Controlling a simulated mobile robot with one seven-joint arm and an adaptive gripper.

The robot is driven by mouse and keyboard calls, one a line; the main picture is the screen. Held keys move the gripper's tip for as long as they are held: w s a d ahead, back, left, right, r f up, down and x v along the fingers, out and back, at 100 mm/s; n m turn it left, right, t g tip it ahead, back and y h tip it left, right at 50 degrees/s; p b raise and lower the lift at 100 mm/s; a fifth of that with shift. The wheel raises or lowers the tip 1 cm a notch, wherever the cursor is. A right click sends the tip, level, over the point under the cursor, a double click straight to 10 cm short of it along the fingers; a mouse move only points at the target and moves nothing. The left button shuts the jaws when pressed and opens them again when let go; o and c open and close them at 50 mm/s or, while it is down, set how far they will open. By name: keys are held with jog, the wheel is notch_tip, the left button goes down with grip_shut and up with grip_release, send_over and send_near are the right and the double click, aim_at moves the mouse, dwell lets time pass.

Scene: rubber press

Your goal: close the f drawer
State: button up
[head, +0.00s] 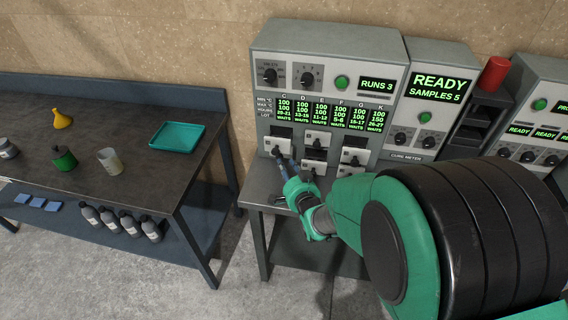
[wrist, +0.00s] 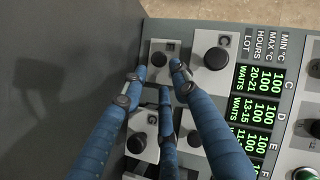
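The press's grey control unit (head: 330,55) has two rows of pale drawer fronts with dark knobs low on its face. The letters C to K run above the columns. Which front is the F drawer cannot be read. A lower middle drawer (head: 313,167) appears to stick out; a pale front with a dark knob (wrist: 143,143) shows in the wrist view. My gripper (head: 287,168) is at the lower left of the drawers. In the wrist view, my gripper (wrist: 160,78) has its blue fingers spread, tips near another pale front (wrist: 158,52). Contact is unclear; nothing is held.
The unit stands on a grey table (head: 262,186). A cure meter (head: 430,85) and a red cylinder (head: 495,73) are to its right. My arm covers the lower right. A workbench (head: 100,120) with a green tray (head: 176,134) stands at left.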

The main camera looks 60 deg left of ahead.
jog(key=shift+v, duration=2.85)
jog(key=shift+w, duration=0.1)
